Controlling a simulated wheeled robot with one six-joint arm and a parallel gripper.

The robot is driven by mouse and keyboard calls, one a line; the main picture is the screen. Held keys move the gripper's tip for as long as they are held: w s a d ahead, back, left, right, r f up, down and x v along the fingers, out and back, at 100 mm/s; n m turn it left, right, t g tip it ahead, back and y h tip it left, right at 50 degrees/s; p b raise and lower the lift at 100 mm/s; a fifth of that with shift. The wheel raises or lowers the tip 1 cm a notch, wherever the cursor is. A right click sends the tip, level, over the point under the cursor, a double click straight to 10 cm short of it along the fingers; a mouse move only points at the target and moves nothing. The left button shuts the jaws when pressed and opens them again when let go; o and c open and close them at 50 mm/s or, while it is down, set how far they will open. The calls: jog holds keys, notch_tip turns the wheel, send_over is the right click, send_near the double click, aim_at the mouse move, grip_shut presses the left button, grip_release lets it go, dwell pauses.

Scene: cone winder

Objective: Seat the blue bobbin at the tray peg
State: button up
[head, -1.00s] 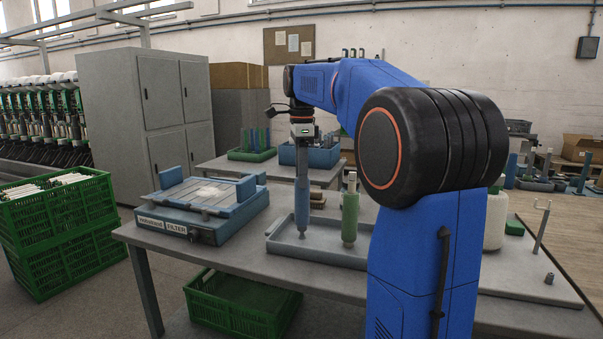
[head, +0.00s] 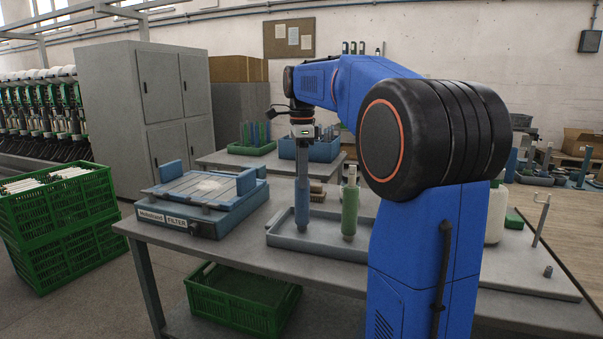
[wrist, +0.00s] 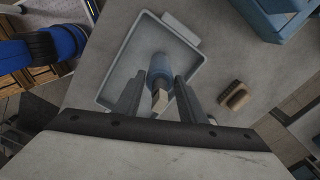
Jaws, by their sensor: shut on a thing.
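The blue bobbin (head: 302,200) stands upright over the left part of the grey tray (head: 283,240), its lower end at or just above the tray floor. My gripper (head: 302,143) is shut on its upper end from above. In the wrist view the bobbin (wrist: 160,66) runs down between the fingers toward the tray (wrist: 118,60), with a pale square tip at its near end. No tray peg shows under the bobbin, so I cannot tell whether it is seated on one.
A green bobbin (head: 350,210) stands upright in the tray, right of the blue one. A blue-grey fixture (head: 205,195) sits to the left on the table. A brown brush-like block (wrist: 235,96) lies beside the tray. My arm hides the table's middle right.

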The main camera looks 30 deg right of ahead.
jog(key=shift+f, duration=0.35)
jog(key=o, duration=1)
jog(key=shift+o, duration=0.2)
notch_tip(320, 180, up, 17)
jog(key=shift+r, duration=0.15)
dwell(0.5)
